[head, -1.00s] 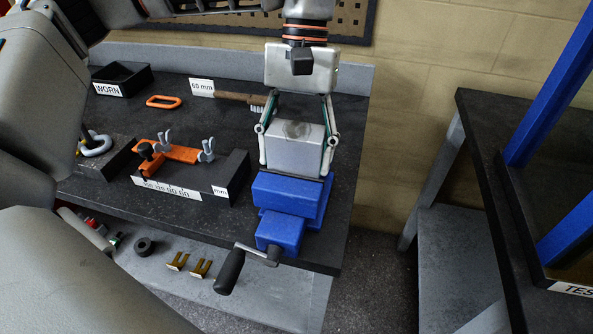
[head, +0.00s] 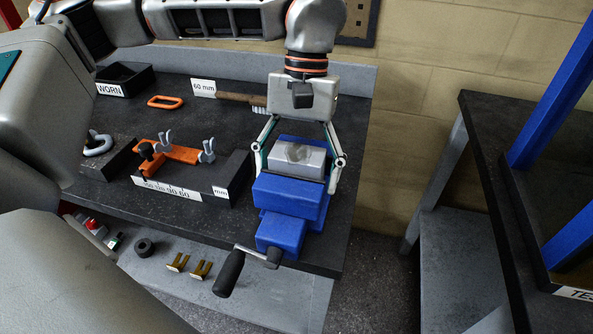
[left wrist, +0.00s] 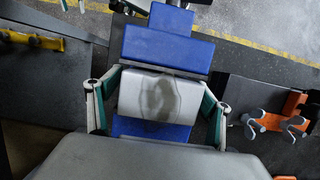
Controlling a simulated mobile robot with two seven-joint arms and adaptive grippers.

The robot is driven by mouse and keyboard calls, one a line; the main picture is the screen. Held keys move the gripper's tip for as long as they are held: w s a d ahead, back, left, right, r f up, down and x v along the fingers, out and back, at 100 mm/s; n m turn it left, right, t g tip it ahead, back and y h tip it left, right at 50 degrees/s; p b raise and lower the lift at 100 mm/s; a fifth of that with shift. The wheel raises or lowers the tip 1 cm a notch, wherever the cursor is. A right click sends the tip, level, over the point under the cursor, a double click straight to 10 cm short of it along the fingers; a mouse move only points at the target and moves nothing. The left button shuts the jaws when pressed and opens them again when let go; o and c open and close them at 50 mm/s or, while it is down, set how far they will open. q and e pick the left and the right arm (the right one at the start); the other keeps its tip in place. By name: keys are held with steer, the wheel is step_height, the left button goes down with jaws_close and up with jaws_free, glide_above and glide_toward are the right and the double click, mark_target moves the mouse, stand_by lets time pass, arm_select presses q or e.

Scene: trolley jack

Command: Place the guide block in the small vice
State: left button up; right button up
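The guide block (head: 298,157) is a grey metal block with a rounded hollow in its top. It sits low in the blue small vice (head: 290,190), behind the front jaw; the wrist view also shows the block (left wrist: 158,97) and the vice (left wrist: 165,48). My left gripper (head: 298,168) is over the vice with one finger on each side of the block. Its fingers stand apart from the block's sides, with small gaps. The block's underside is hidden. Pale and teal pieces at the top edge of the left wrist view may be my right gripper, too cut off to tell.
The crank handle (head: 230,272) juts out from the vice's front. An orange clamp (head: 180,152) with wing nuts lies on a dark scale block left of the vice. A brush (head: 240,98), orange ring (head: 164,102) and WORN tray (head: 124,79) are behind. Another table stands right, across a gap.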

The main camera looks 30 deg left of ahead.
arm_select(q)
steer(key=p+v, duration=0.2)
steer(key=v, duration=0.9)
steer(key=shift+r, duration=0.3)
steer(key=shift+w+r, duration=0.2)
steer(key=shift+r, duration=0.15)
